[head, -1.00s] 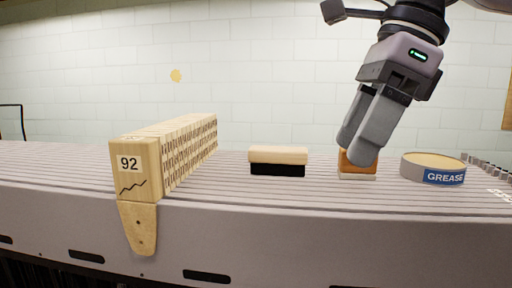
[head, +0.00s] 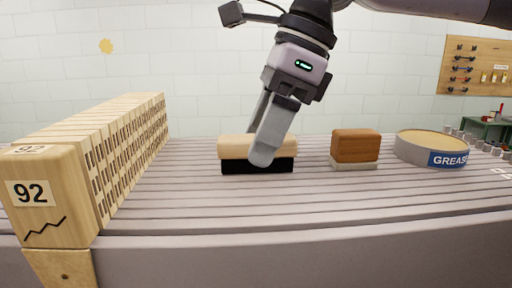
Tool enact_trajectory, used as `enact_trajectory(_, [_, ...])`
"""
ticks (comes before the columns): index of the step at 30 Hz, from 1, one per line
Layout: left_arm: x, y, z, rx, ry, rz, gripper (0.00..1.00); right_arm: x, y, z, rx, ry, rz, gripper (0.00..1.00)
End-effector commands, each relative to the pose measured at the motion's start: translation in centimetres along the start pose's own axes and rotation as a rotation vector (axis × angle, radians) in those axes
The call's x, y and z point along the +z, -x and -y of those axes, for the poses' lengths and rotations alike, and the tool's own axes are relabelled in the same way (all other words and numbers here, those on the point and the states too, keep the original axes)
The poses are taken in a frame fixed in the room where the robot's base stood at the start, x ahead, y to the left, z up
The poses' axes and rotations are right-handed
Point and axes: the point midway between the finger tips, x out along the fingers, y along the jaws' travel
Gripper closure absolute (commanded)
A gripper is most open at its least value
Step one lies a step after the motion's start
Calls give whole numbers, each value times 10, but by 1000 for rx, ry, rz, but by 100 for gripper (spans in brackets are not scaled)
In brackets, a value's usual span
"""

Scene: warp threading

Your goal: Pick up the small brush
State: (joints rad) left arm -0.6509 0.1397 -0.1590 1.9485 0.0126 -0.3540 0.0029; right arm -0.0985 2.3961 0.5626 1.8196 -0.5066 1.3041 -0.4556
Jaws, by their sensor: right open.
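Two brushes stand bristles-down on the slatted grey table. The smaller one is a brown block brush (head: 356,146) with short pale bristles, right of centre. The wider one is a light wood brush (head: 232,147) with black bristles, at the centre. My right gripper (head: 259,147) hangs tilted, fingertips down, and its near finger covers part of the light wood brush. It is open, with nothing seen between its fingers. Whether it touches the light wood brush I cannot tell. The brown brush stands clear to its right. My left gripper is out of view.
A long row of wooden slats marked 92 (head: 52,190) stands at the left. A round grease tin (head: 416,149) stands right of the brown brush. Small grey pieces line the far right. The table front (head: 300,205) is clear.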

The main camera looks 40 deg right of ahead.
Motion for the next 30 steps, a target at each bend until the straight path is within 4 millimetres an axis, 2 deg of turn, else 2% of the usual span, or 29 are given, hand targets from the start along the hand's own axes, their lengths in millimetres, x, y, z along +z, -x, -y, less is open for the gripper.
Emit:
enact_trajectory(3, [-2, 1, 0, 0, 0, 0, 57, 0, -14, 0, 2, 0, -2, 34])
enact_trajectory(6, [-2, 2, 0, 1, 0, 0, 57, 0, -19, 0, 1, -1, -1, 34])
enact_trajectory(20, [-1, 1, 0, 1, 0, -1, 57, -1, -21, 0, 0, -1, 0, 34])
enact_trajectory(21, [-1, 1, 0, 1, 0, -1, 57, -1, -21, 0, 0, -1, 0, 37])
enact_trajectory(26, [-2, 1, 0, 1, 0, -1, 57, -1, -21, 0, 0, -1, 0, 89])
enact_trajectory(30, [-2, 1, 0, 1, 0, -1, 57, -1, -21, 0, 0, -1, 0, 92])
